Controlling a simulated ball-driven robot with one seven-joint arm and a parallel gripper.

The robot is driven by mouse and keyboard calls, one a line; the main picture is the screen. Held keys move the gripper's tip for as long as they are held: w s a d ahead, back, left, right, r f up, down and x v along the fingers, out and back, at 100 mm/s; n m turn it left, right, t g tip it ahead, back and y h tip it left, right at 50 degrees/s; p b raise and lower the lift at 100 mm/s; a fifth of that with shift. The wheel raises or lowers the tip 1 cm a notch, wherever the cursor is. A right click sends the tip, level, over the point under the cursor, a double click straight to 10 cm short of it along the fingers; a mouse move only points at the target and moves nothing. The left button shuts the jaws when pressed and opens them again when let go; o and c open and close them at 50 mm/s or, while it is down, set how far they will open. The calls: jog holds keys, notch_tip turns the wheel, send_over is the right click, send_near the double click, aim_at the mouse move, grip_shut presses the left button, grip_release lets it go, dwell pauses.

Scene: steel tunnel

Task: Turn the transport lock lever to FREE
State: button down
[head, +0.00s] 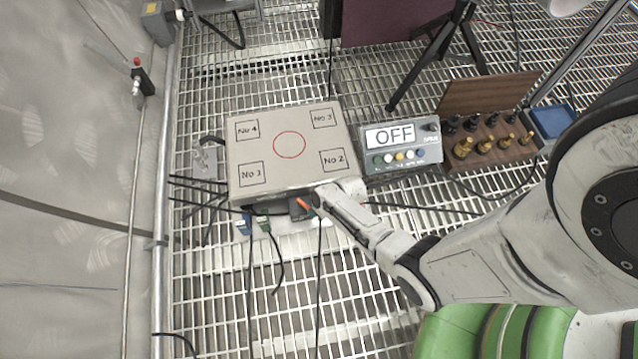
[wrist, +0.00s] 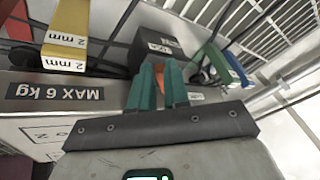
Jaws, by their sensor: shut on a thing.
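The orange transport lock lever (head: 303,203) sticks out at the front side of the grey scale platform (head: 262,134), beside a dark block (head: 298,214). In the wrist view the lever (wrist: 163,70) stands between the two teal fingers of my gripper (wrist: 160,82), which is shut on it. The dark block (wrist: 165,46) is just beyond the fingertips and bears a small label that I cannot read. The fingers hide part of the lever, and its exact setting cannot be told.
A display box (head: 402,145) reading OFF stands right of the platform. A wooden case (head: 493,138) holds brass and black weights. A yellow 2 mm piece (wrist: 66,35) and a green piece (wrist: 236,66) flank the block. Cables cross the grating below.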

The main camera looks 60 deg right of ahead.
jog(key=shift+w+a+m+h+b, duration=0.2)
jog(key=shift+w+a+m+h, duration=0.35)
jog(key=shift+m, duration=0.75)
jog(key=shift+w+a+m+h+b, duration=0.25)
jog(key=shift+a+m+h, duration=0.25)
jog(key=shift+a+m, duration=0.6)
jog(key=shift+w+a+m+h+b, duration=0.2)
jog(key=shift+w+a+m+h, duration=0.25)
jog(key=shift+m, duration=1.05)
jog(key=shift+a, duration=0.1)
jog(key=c, duration=1.1)
grip_release()
jog(key=shift+s+r, duration=0.1)
jog(key=p+v, duration=0.6)
jog(key=v, duration=0.4)
jog(key=shift+a+r, duration=0.2)
jog(key=shift+r, duration=0.1)
